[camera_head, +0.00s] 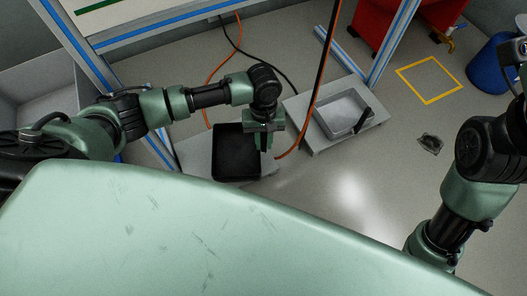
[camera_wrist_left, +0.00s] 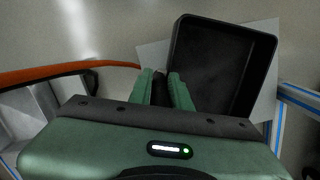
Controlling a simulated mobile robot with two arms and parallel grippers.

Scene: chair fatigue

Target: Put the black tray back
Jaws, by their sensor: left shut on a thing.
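The black tray (camera_head: 235,160) is a square, shallow, empty tray over a pale grey surface in front of me. In the left wrist view the tray (camera_wrist_left: 225,62) lies right of the fingers, with its open side showing. My left gripper (camera_head: 264,141) is at the tray's right side in the head view. Its green fingers (camera_wrist_left: 163,90) are shut on a dark part at the tray's edge, partly hidden between them. I cannot tell whether the tray rests on the surface or is just above it. My right arm shows at the right edge, but its fingertips do not show.
A grey stand (camera_head: 300,115) with a pale tray (camera_head: 343,115) and a black handle (camera_head: 362,121) stands to the right. An orange cable (camera_head: 311,105) hangs close to my left gripper. A blue bin (camera_head: 490,68) is at the far right. The floor at centre right is mostly clear.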

